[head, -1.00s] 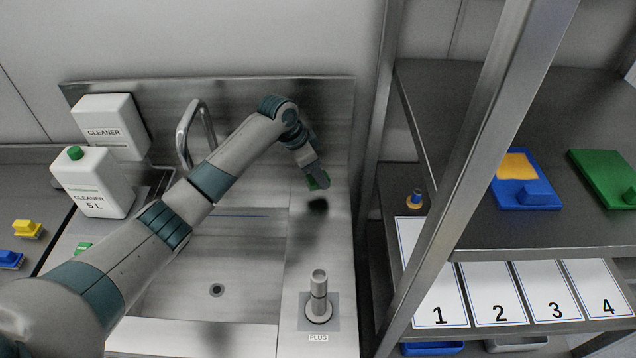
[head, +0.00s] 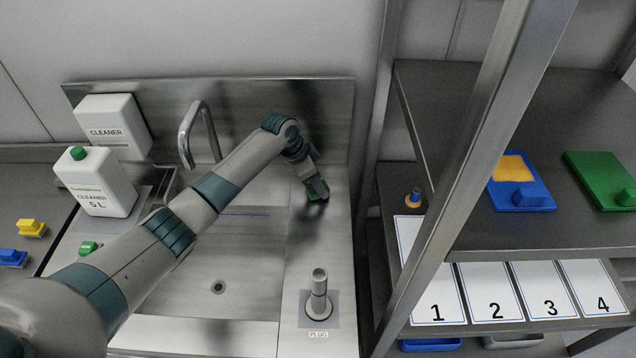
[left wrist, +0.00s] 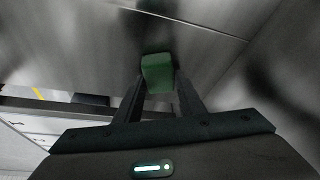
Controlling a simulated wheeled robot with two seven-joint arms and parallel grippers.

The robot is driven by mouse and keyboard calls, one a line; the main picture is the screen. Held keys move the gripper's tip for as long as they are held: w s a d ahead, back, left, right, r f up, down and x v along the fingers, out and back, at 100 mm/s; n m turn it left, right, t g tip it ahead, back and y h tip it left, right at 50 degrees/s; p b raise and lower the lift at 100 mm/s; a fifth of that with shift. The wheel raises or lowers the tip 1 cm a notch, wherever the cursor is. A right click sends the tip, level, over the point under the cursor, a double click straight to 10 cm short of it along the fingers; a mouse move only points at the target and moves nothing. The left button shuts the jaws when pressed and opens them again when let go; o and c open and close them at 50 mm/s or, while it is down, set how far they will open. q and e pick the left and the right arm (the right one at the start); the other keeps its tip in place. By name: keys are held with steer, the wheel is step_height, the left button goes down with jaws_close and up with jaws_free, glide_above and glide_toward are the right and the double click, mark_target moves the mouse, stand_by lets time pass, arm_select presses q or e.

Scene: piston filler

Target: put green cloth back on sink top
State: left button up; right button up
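The green cloth (head: 322,195) is at the back right of the steel sink top (head: 335,240), right of the basin. My left gripper (head: 317,188) reaches across the basin and points down at that spot. In the left wrist view the green cloth (left wrist: 157,72) shows as a small green block between the two fingertips, which close on its sides. The cloth is at or just above the steel surface; I cannot tell if it touches. My right gripper is not in view.
A tap (head: 190,135) stands behind the basin, left of my forearm. A plug (head: 319,295) stands at the front right of the sink top. A shelf rack (head: 470,150) rises close on the right. A cleaner canister (head: 95,185) stands at left.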

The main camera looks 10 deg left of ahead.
arm_select(q)
steer(key=o, duration=0.4)
steer(key=shift+c, duration=0.2)
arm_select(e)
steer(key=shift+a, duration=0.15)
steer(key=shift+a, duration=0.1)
arm_select(q)
steer(key=shift+r, duration=0.1)
steer(key=shift+r, duration=0.1)
steer(key=b+v, duration=0.2)
steer(key=v, duration=1)
steer(key=shift+b, duration=0.35)
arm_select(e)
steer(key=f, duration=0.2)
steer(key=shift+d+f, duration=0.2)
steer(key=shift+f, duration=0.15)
arm_select(q)
steer(key=shift+w, duration=0.1)
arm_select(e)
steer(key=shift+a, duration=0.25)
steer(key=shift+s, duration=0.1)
